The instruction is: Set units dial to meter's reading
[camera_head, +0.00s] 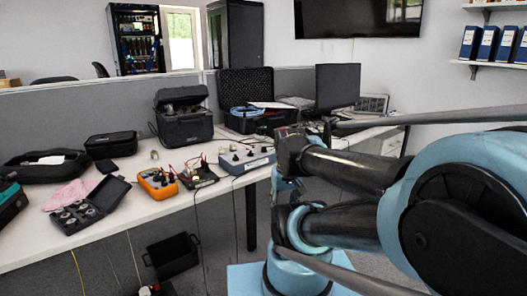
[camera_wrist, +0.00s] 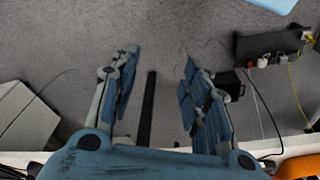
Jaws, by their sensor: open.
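In the head view an orange handheld meter (camera_head: 157,183) lies on the white desk; its reading is too small to make out. Right of it are a small black device (camera_head: 198,177) with leads and a grey-blue box (camera_head: 247,161) with dark knobs on top. I cannot tell which knob is the units dial or its setting. My gripper (camera_wrist: 160,58) is open and empty in the wrist view, fingers spread over grey carpet. An orange edge (camera_wrist: 298,167) shows at its bottom right, probably the meter. In the head view my arm is at the right, in front of the desk.
The white desk (camera_head: 120,212) also bears an open case of round parts (camera_head: 88,207), a pink cloth, black cases (camera_head: 184,118) and a monitor (camera_head: 337,87). A black bin (camera_head: 172,255) stands on the floor below. A dark desk leg (camera_wrist: 147,110) shows between my fingers.

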